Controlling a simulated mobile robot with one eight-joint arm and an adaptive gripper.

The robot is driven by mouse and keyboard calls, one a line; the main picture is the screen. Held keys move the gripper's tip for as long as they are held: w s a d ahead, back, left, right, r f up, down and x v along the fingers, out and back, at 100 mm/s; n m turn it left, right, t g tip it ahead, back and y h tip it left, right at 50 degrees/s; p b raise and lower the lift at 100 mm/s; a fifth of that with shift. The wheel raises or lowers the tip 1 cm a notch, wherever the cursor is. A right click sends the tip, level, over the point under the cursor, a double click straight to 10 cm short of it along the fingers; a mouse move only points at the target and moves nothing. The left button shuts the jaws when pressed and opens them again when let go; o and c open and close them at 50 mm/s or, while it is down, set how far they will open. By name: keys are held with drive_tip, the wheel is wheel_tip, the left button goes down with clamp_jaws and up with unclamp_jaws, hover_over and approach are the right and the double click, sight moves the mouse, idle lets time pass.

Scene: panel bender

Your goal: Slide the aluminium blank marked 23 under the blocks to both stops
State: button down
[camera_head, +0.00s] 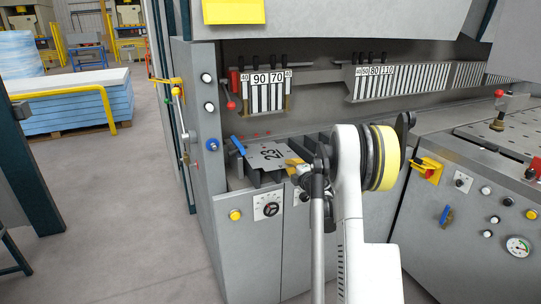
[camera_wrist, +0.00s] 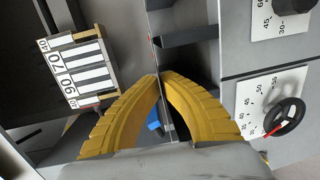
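The aluminium blank marked 23 (camera_head: 262,152) is a flat grey plate over the dark bars of the machine's left bay, its number facing up. In the wrist view it is nearly edge-on, a thin line between the fingers. My gripper (camera_head: 292,163) has its yellow fingers at the blank's near right edge. In the wrist view the fingertips (camera_wrist: 160,75) close together on that thin edge. The blocks (camera_head: 267,92), marked 40, 90, 70, 40, hang above and behind the blank; they also show in the wrist view (camera_wrist: 78,68). I cannot make out both stops clearly.
A blue bar (camera_head: 238,145) lies at the blank's left edge. A dial (camera_head: 270,210) is on the front panel below; its red pointer shows in the wrist view (camera_wrist: 285,117). More blocks (camera_head: 375,82) hang to the right.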

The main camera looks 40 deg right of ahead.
drive_tip(key=shift+r, duration=0.75)
drive_tip(key=v, duration=0.7)
drive_tip(key=shift+r, duration=0.3)
